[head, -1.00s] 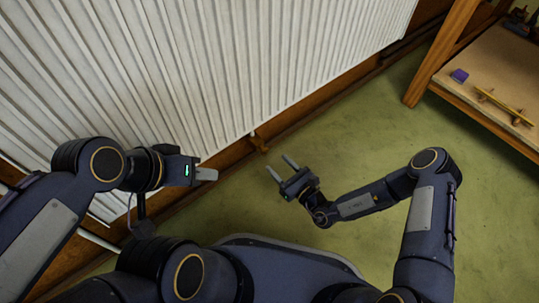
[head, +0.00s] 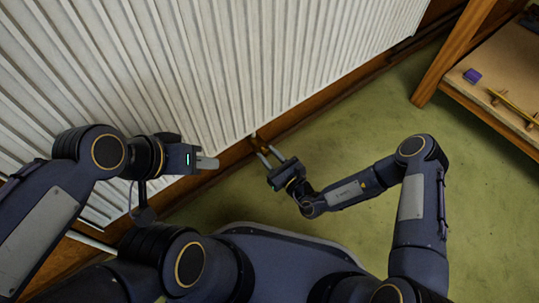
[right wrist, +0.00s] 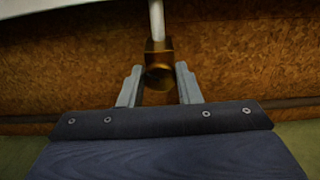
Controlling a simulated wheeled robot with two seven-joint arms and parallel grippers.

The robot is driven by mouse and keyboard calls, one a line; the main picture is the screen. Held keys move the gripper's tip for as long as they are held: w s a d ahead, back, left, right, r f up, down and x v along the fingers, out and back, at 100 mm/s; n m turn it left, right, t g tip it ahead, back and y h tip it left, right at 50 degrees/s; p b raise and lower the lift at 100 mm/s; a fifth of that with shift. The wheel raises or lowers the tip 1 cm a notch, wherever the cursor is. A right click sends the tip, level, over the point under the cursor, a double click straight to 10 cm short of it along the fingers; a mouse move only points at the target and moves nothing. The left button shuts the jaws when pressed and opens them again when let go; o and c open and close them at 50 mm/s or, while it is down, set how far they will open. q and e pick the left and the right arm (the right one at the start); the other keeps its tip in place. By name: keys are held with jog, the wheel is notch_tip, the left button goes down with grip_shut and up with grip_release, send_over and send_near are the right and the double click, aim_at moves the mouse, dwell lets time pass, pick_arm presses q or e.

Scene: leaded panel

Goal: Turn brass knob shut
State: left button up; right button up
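The brass knob (right wrist: 159,70) shows in the right wrist view, at the lower end of a pale pipe (right wrist: 157,20). In the head view it is mostly hidden by my right gripper, under the lower edge of the white radiator (head: 200,70). My right gripper (head: 267,154) is open, its fingers pointing at the knob. In the right wrist view its fingertips (right wrist: 157,76) stand to the left and right of the knob, with a gap on each side. My left gripper (head: 207,163) is away to the left by the radiator, its fingers looking together and empty.
A brown wooden skirting (right wrist: 60,70) runs behind the knob. A wooden bench (head: 500,90) with a purple block (head: 472,76) and a yellow bar (head: 512,103) stands at the upper right. The green floor (head: 330,140) between is clear.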

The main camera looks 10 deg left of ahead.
jog(key=shift+c, duration=1)
